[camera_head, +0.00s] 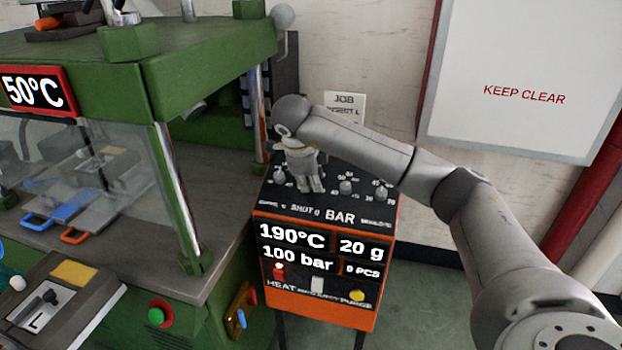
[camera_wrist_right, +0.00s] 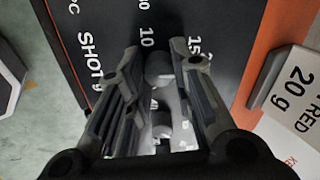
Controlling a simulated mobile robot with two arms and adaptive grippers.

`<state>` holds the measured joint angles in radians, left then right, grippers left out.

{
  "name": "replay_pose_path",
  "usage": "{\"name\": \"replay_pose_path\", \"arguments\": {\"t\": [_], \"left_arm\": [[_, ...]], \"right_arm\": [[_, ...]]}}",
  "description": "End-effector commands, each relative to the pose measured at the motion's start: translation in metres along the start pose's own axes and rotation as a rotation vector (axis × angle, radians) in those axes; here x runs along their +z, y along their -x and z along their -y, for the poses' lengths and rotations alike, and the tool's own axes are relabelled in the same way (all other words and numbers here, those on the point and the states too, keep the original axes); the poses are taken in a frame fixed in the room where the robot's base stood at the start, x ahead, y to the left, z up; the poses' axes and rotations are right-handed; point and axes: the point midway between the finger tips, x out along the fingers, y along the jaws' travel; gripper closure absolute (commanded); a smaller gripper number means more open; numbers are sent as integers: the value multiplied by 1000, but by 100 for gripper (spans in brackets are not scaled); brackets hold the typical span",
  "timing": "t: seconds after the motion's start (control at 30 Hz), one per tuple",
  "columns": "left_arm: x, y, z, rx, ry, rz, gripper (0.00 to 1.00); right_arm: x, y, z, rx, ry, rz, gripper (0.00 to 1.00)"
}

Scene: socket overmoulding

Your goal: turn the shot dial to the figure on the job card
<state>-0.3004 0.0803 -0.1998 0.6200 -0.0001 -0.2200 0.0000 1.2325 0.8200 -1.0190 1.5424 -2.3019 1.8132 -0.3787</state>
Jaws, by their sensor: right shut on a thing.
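The control box (camera_head: 325,245) has a black top panel with several grey knobs. My right gripper (camera_head: 311,184) reaches down onto this panel and hides the shot dial in the head view. In the right wrist view the gripper (camera_wrist_right: 163,62) has its fingers on either side of the grey shot dial (camera_wrist_right: 158,68), beside the "SHOT g" label, and is shut on it. The box's display (camera_head: 361,248) reads 20 g. The job card (camera_head: 344,105) stands behind the box, partly hidden by my arm; in the right wrist view the card (camera_wrist_right: 294,95) shows "RED" and "20 g". My left gripper is not in view.
A bare knob (camera_head: 280,177) is close left of my gripper, and two more (camera_head: 345,187) are to the right. The green press (camera_head: 120,70) stands left of the box. A "KEEP CLEAR" board (camera_head: 524,95) hangs on the wall behind my right arm.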

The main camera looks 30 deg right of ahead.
Motion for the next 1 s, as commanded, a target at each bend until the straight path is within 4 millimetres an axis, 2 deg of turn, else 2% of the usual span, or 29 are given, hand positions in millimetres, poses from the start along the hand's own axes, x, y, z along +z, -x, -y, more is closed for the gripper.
{"name": "replay_pose_path", "arguments": {"t": [0.17, 0.2, 0.37, 0.63, 0.77, 0.87, 1.0], "left_arm": [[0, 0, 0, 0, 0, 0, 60], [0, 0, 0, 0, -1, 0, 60], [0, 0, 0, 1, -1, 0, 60], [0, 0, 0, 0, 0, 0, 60], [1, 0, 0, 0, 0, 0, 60], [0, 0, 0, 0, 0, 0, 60], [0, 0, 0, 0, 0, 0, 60]], "right_arm": [[0, 0, 0, 1, 1, -1, 100], [0, 0, 0, 1, 1, -1, 74], [0, 0, 0, 1, 2, -1, 55], [0, 0, 0, 0, 2, 0, 55], [0, 8, 0, -1, 1, 1, 55], [1, 23, 1, -3, 2, 4, 55], [1, 55, 1, -4, 3, 5, 55]]}}
